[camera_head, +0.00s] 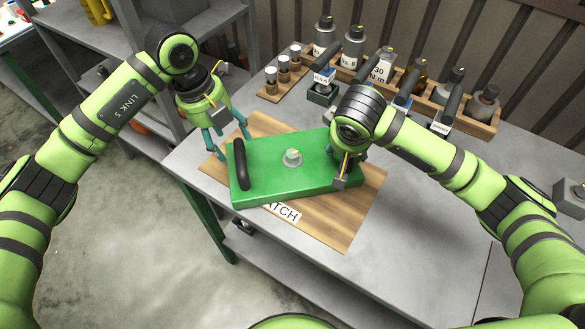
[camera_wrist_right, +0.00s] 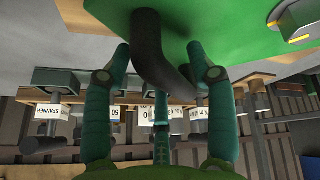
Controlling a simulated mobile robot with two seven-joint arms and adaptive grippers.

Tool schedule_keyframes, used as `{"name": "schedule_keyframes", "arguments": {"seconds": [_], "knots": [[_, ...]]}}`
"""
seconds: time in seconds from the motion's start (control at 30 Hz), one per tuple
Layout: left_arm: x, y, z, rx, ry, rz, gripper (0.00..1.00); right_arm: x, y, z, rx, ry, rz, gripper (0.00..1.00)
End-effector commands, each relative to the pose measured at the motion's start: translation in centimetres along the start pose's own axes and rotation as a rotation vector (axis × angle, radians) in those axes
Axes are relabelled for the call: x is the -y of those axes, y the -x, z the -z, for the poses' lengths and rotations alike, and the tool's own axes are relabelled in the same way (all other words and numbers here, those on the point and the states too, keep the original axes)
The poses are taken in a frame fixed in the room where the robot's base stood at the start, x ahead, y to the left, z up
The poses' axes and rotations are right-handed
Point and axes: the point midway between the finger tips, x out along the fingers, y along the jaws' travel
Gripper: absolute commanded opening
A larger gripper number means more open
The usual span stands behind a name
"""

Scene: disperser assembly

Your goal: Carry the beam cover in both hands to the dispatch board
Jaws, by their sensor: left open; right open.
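The beam cover (camera_head: 275,178) is a green slab with a black handle (camera_head: 240,164) at its left end and a pale round knob on top. It lies on the wooden dispatch board (camera_head: 338,228), slightly askew, partly covering the board's white label. My left gripper (camera_head: 230,146) is open beside the cover's far left corner, apart from the left handle. My right gripper (camera_head: 347,157) is over the cover's right end, largely hidden by its own wrist. In the right wrist view, its open fingers stand either side of the right black handle (camera_wrist_right: 150,42), and the cover's green face (camera_wrist_right: 225,28) shows.
A wooden rack (camera_head: 425,97) with bottles and labelled tools runs along the back of the grey table (camera_head: 300,255). A small block with jars (camera_head: 283,75) stands behind the board. Grey shelving is at left. The table's front strip is clear.

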Motion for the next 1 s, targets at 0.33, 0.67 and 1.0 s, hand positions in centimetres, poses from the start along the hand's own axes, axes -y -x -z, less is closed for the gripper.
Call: {"name": "schedule_keyframes", "arguments": {"seconds": [0.33, 0.67, 1.0], "knots": [[0.1, 5.7, 0.0, 0.002, -0.003, 0.003, 0.63, -0.1, 0.0, 0.0, 0.0, -0.001, -0.001, 0.57], [0.1, 6.2, 0.1, 0.0, -0.003, 0.004, 0.63, 0.1, 3.5, 0.1, -0.005, 0.0, 0.002, 0.57], [0.1, 6.2, 0.1, 0.0, -0.003, 0.003, 0.63, -0.2, 9.8, 0.1, -0.006, 0.002, -0.006, 0.57]]}}
